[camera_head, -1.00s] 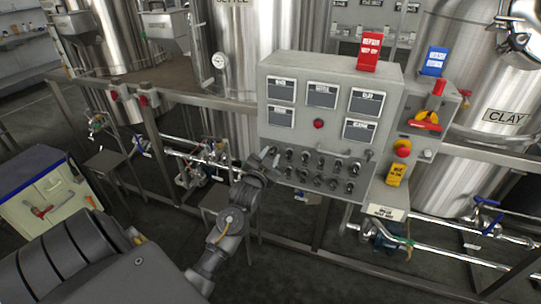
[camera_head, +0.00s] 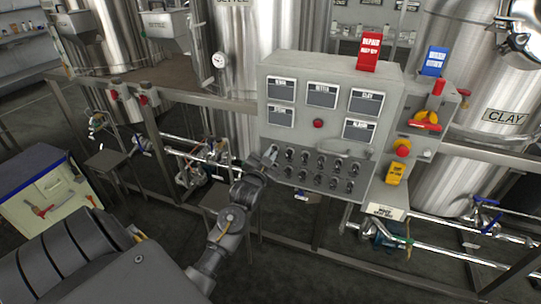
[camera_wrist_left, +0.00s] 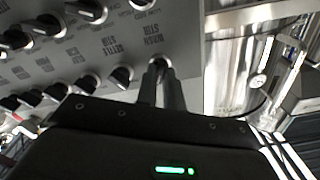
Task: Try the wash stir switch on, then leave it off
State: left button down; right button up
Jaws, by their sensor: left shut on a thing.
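The grey control panel (camera_head: 300,140) carries rows of dark rotary switches below several dark label plates. My left gripper (camera_head: 271,154) is at the left end of the upper switch row. In the left wrist view its two fingers (camera_wrist_left: 161,84) are closed together on the wash stir switch (camera_wrist_left: 159,62), beside the printed WASH STIR label (camera_wrist_left: 151,36). The fingers cover most of this switch, so its position cannot be read. The right gripper is not in view.
A red repair tag (camera_head: 370,50) stands on top of the panel. A steel rail (camera_head: 200,98) and steel tanks (camera_head: 470,100) surround the panel.

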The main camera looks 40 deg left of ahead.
pick_arm(q)
jog(key=n+p, duration=0.2)
jog(key=n, duration=0.3)
jog(key=shift+r+p, duration=0.1)
jog(key=shift+p, duration=0.3)
jog(key=n+p, duration=0.1)
jog(key=n, duration=0.3)
jog(key=shift+p, duration=0.35)
jog(key=shift+n+p, duration=0.4)
jog(key=shift+n, duration=0.7)
jog(key=c, duration=1.5)
grip_release()
